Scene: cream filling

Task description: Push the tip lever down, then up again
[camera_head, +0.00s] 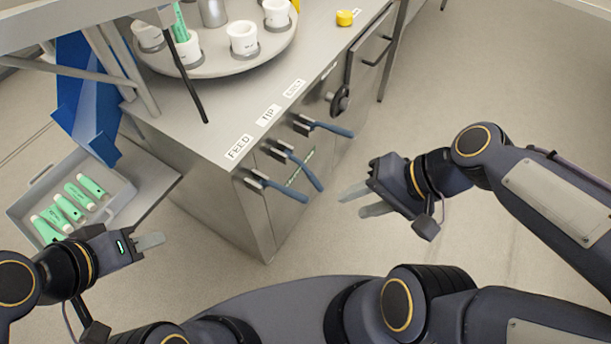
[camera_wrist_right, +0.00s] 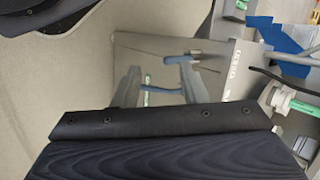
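Three blue-handled levers stick out of the front of the steel machine. By its place under the middle label, the tip lever (camera_head: 303,170) is the middle one. Its handle slopes down more steeply than the feed lever (camera_head: 283,190) and the third lever (camera_head: 332,129). My right gripper (camera_head: 353,206) is open and empty, to the right of and a little below the tip lever's handle end, apart from it. In the right wrist view its two fingers (camera_wrist_right: 157,85) stand apart, facing the machine front. My left gripper (camera_head: 150,241) is beside the grey tray; only one finger shows clearly.
A grey tray (camera_head: 128,190) with several green tubes stands at left, near a blue chute (camera_head: 88,105). A turntable (camera_head: 215,60) with white cups is on the machine top. A black knob (camera_head: 340,100) is right of the levers. Floor in front is clear.

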